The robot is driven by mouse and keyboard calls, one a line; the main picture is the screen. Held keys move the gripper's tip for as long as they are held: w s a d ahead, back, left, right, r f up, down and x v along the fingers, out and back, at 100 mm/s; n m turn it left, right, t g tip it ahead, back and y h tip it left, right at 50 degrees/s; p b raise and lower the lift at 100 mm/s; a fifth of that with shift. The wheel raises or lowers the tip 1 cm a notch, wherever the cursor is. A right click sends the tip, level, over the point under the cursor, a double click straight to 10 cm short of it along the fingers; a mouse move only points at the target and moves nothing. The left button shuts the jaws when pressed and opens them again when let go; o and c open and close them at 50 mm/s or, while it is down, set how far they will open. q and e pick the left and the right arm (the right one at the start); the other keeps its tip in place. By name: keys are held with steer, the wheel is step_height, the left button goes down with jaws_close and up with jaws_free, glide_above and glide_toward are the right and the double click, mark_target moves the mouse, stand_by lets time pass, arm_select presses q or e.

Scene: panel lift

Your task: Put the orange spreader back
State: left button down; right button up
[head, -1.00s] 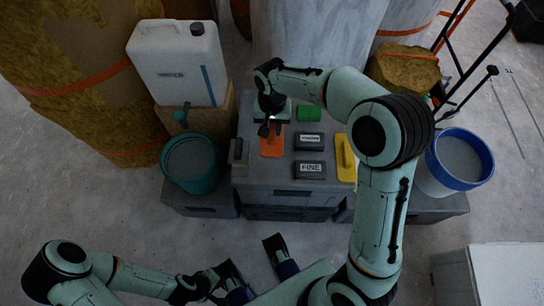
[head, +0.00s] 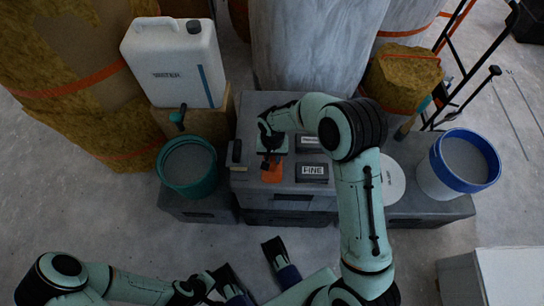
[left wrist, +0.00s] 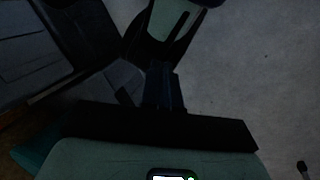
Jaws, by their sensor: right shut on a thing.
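The orange spreader (head: 272,171) is over the front middle of the grey box top (head: 262,191), in the head view. My right gripper (head: 272,154) is shut on its upper end and covers that part. I cannot tell whether the spreader's lower edge touches the box. My left gripper (head: 226,282) is low in the head view, well apart from the box.
A dark block (head: 236,151) and a block marked FINE (head: 313,172) flank the spreader. A teal bucket (head: 190,168) and water canister (head: 175,62) stand left. A white disc (head: 391,181) and blue-rimmed bucket (head: 465,160) are right. My right arm hides part of the box top.

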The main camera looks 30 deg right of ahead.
mark_target(272, 158)
steer(key=shift+f, duration=0.15)
steer(key=o, duration=0.9)
arm_select(q)
steer(key=shift+w+f, duration=0.1)
arm_select(e)
steer(key=shift+r, duration=0.35)
arm_select(q)
steer(key=shift+g, duration=0.5)
steer(key=s+r+p, duration=0.1)
steer(key=s+d+r+p, duration=0.1)
steer(key=r, duration=0.1)
steer(key=shift+s, duration=0.4)
arm_select(e)
step_height(272, 158, up, 12)
steer(key=shift+f, duration=0.15)
